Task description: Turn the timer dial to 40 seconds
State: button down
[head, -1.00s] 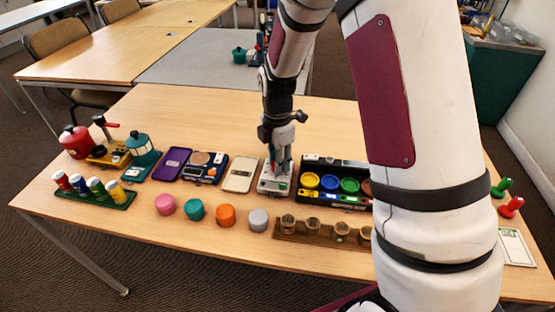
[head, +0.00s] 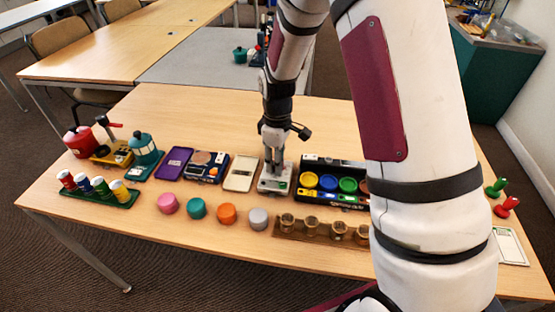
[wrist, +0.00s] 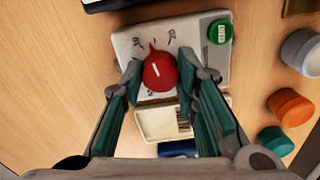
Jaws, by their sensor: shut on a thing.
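The timer is a pale grey box (wrist: 212,62) with a red dial (wrist: 160,72) and a round green button (wrist: 220,32). In the wrist view the dial's small pointed tip faces the top of the picture, toward printed marks too blurred to read. A white line shows on the dial. My gripper (wrist: 160,76) is shut on the dial, with one finger on each side of it. In the head view my gripper (head: 274,164) points straight down onto the timer (head: 263,186), and its fingers hide the dial there.
A cream box (head: 240,173) stands left of the timer, and a black tray with coloured discs (head: 308,163) stands close on its right. Coloured cylinders (head: 227,213) and a wooden block with brass weights (head: 311,235) stand in front.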

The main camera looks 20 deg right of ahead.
jog(key=m, duration=0.4)
jog(key=shift+m+p, duration=0.3)
jog(key=shift+m, duration=0.1)
jog(key=m, duration=0.3)
jog(key=shift+m+p, duration=0.3)
jog(key=shift+p, duration=0.05)
jog(key=m+p, duration=0.1)
jog(key=m, duration=0.3)
jog(key=shift+a, duration=0.1)
jog(key=m, duration=0.4)
jog(key=shift+p, duration=0.4)
jog(key=m+p, duration=0.1)
jog(key=m, duration=0.2)
jog(key=shift+m, duration=0.4)
jog(key=m+p, duration=0.1)
jog(key=m, duration=0.3)
jog(key=m+p, duration=0.1)
jog(key=m, duration=0.3)
jog(key=shift+m+p, duration=0.45)
jog(key=shift+m, duration=1.45)
